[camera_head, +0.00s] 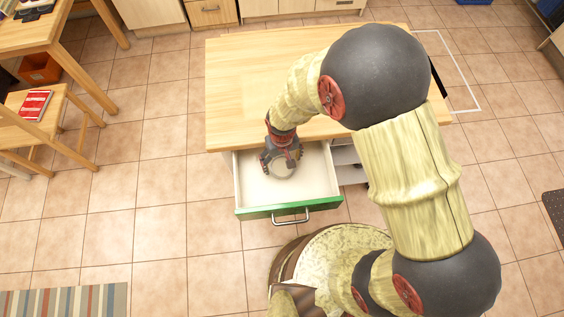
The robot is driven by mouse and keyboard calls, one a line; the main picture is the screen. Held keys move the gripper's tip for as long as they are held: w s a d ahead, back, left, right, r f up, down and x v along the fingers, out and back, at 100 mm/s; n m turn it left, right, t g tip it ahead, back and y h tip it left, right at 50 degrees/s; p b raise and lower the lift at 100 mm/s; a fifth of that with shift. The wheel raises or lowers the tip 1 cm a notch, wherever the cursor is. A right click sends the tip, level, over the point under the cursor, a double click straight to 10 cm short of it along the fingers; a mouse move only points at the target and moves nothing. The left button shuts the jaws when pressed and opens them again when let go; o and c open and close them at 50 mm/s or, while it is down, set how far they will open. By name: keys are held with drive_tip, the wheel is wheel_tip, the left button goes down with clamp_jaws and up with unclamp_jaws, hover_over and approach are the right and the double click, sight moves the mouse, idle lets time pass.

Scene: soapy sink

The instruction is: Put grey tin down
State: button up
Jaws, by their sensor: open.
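The grey tin (283,170) is a round, light grey shape inside the open drawer (321,180), below my gripper. My gripper (281,161) reaches down into the drawer with its fingers spread around the tin. It is open. Whether the fingers touch the tin, and whether the tin rests on the drawer floor, I cannot tell. The gripper covers the tin's upper part.
The drawer has a green front with a metal handle (291,216) and slides out from under a wooden tabletop (240,80). The tabletop's front edge is close behind my gripper. A chair with a red book (34,105) stands at the left.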

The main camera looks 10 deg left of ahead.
wheel_tip(320, 180, up, 10)
drive_tip(key=p, duration=0.2)
wheel_tip(320, 180, up, 9)
drive_tip(key=m+t, duration=0.1)
hover_over(282, 166)
drive_tip(key=w+d, duration=0.3)
drive_tip(key=d, duration=0.1)
drive_tip(key=s+d+r+m+t, duration=0.1)
drive_tip(key=d+r, duration=0.6)
drive_tip(key=r, duration=0.3)
drive_tip(key=s+d+r+m+t, duration=0.3)
drive_tip(key=s+d+r, duration=0.8)
drive_tip(key=d+r, duration=0.1)
drive_tip(key=shift+s+d+r+t, duration=0.15)
drive_tip(key=shift+s+r+t, duration=0.15)
drive_tip(key=shift+r, duration=0.15)
drive_tip(key=shift+w, duration=0.1)
